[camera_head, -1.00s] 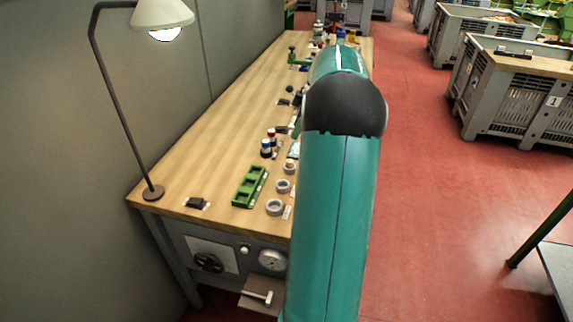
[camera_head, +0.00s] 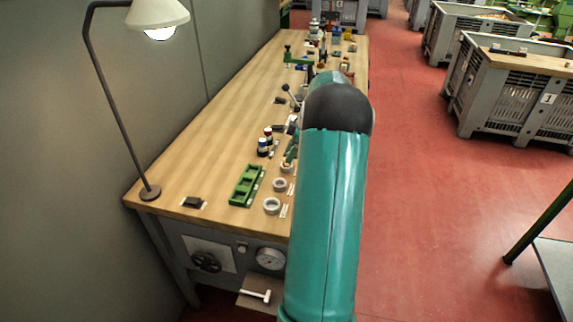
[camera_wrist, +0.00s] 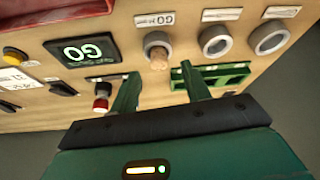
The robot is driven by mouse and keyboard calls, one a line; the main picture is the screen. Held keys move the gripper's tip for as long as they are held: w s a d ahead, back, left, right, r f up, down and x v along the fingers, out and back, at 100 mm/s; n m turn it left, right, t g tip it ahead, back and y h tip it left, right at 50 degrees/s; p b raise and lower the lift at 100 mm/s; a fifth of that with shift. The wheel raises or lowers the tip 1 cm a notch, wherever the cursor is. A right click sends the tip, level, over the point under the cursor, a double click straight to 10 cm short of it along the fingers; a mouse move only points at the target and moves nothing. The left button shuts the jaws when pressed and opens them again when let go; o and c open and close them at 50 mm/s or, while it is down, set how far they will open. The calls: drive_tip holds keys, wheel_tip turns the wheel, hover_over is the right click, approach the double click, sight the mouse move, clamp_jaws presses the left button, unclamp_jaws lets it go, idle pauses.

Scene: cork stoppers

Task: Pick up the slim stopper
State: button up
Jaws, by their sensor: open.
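A light cork stopper (camera_wrist: 158,62) stands in a grey ring holder (camera_wrist: 156,41) in the wrist view. It is the only stopper I can make out, and its slimness is hard to judge. My gripper (camera_wrist: 160,70) is open, its two green fingers apart, with the stopper seen between and just beyond the tips. I cannot tell whether either finger touches it. In the head view my arm hides most of the gripper, and the stopper's holder (camera_head: 287,168) is only partly visible.
Two empty grey rings (camera_wrist: 215,40) (camera_wrist: 268,38) stand beside the stopper's holder. A green tray (camera_head: 245,186) lies close by. A red-capped bottle (camera_wrist: 101,96) stands near the left finger. A lamp (camera_head: 150,192) stands at the bench's left corner.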

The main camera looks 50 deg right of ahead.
drive_tip(key=x, duration=0.3)
drive_tip(key=shift+f, duration=0.15)
clamp_jaws()
